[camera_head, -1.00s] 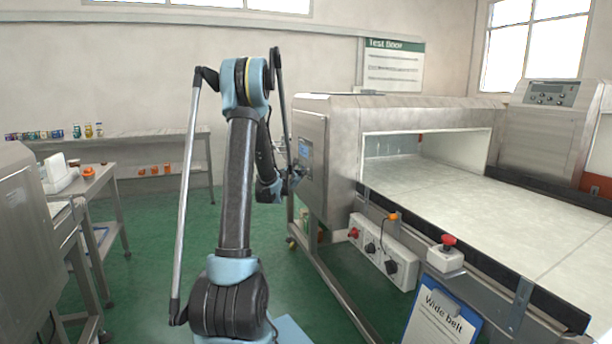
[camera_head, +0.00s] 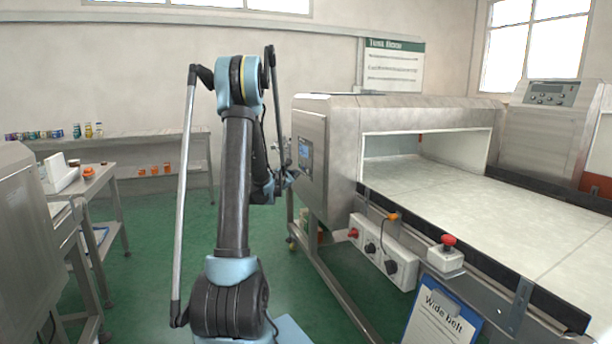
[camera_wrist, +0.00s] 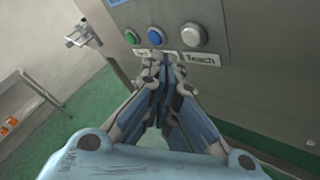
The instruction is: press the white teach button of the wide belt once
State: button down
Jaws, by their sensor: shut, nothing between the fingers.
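The white teach button (camera_wrist: 192,34) shows in the wrist view at the right of a row on a grey panel, above a label reading "Teach". A blue button (camera_wrist: 155,37) and a green button (camera_wrist: 131,37) sit to its left. My gripper (camera_wrist: 162,62) is shut and empty, its fingertips below the blue button in the picture and left of the Teach label; they hide part of the other labels. In the head view my gripper (camera_head: 291,176) is just left of the control panel (camera_head: 305,153) on the wide belt's metal detector, with a visible gap. The buttons cannot be made out there.
The wide belt (camera_head: 470,205) runs out to the right of the detector. A red stop button (camera_head: 448,241), a box with knobs (camera_head: 383,252) and a "Wide belt" clipboard (camera_head: 440,315) are on its near side. Green floor lies open left of it.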

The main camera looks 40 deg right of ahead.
jog(key=a, duration=0.3)
jog(key=shift+w+a, duration=0.1)
jog(key=shift+w, duration=0.3)
dwell(0.5)
jog(key=s+a+r+m+g+y, duration=0.1)
jog(key=s+a+m+y, duration=0.15)
jog(key=s+a, duration=0.4)
jog(key=s+a+r+m+g+y, duration=0.1)
jog(key=s+a+m, duration=0.25)
jog(key=a, duration=0.55)
jog(key=s+a+r+m+y, duration=0.1)
jog(key=s+a+m+y, duration=0.1)
jog(key=s+a+m, duration=0.35)
jog(key=s+a+f+m+g+y, duration=0.2)
jog(key=s+a+f+y, duration=0.2)
jog(key=s+a, duration=0.9)
jog(key=s+a+f+m+g+y, duration=0.2)
jog(key=s+a+f, duration=0.6)
jog(key=s+a, duration=0.5)
jog(key=a+m+y, duration=0.1)
jog(key=a+y, duration=0.1)
jog(key=shift+s+a+f, duration=0.2)
jog(key=shift+s+a, duration=0.1)
jog(key=shift+a, duration=0.1)
